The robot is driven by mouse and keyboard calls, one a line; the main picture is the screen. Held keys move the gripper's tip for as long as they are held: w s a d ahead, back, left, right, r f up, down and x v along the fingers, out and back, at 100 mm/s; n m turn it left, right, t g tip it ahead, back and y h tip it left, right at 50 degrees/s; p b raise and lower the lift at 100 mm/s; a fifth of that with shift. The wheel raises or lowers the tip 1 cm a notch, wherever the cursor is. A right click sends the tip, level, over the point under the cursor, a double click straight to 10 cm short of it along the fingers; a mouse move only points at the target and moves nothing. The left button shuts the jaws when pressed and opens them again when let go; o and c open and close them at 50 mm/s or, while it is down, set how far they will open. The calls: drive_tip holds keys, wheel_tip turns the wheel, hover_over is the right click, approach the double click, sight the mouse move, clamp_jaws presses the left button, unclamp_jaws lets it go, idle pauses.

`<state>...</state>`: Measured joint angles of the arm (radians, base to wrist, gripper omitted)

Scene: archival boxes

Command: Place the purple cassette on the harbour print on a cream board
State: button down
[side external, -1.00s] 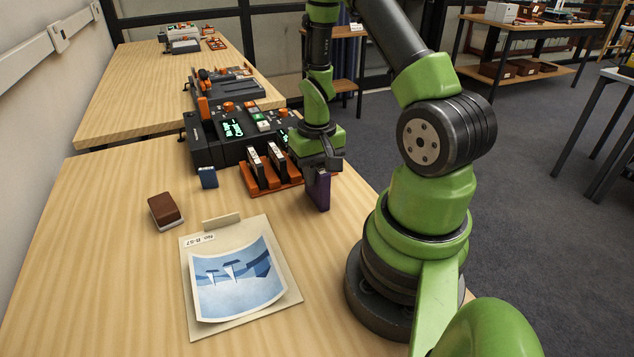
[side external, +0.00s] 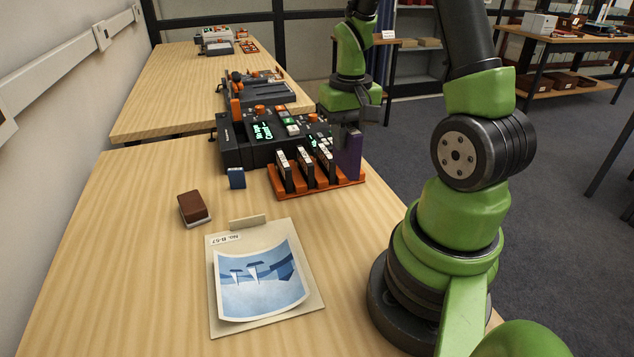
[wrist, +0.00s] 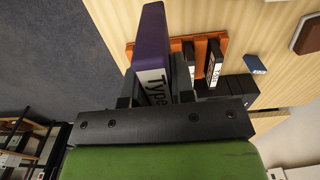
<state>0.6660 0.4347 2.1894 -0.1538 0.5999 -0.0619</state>
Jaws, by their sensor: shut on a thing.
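The purple cassette (side external: 348,158) is upright in my gripper (side external: 351,127), which is shut on it. It is at the right end of the orange rack (side external: 312,188); I cannot tell whether it touches the rack. The harbour print (side external: 262,281), a blue picture with white sails, lies curled on a cream board (side external: 308,295) on the near table. No cassette is on the print.
The orange rack holds several dark cassettes (side external: 306,168) with white labels. A black console (side external: 250,148) stands behind it. A small blue box (side external: 236,178) and a brown block (side external: 193,207) are on the table (side external: 130,260). The wood left of the board is clear.

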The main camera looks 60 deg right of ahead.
drive_tip(key=shift+w+a+r, duration=0.15)
drive_tip(key=shift+r, duration=0.05)
drive_tip(key=w+a+n, duration=0.6)
drive_tip(key=a+n, duration=0.4)
drive_tip(key=a, duration=0.1)
drive_tip(key=n, duration=0.8)
hover_over(257, 267)
wheel_tip(257, 267, down, 5)
drive_tip(key=shift+f, duration=2.2)
drive_tip(key=shift+f, duration=0.1)
drive_tip(key=c, duration=1)
unclamp_jaws()
drive_tip(key=shift+o, duration=0.2)
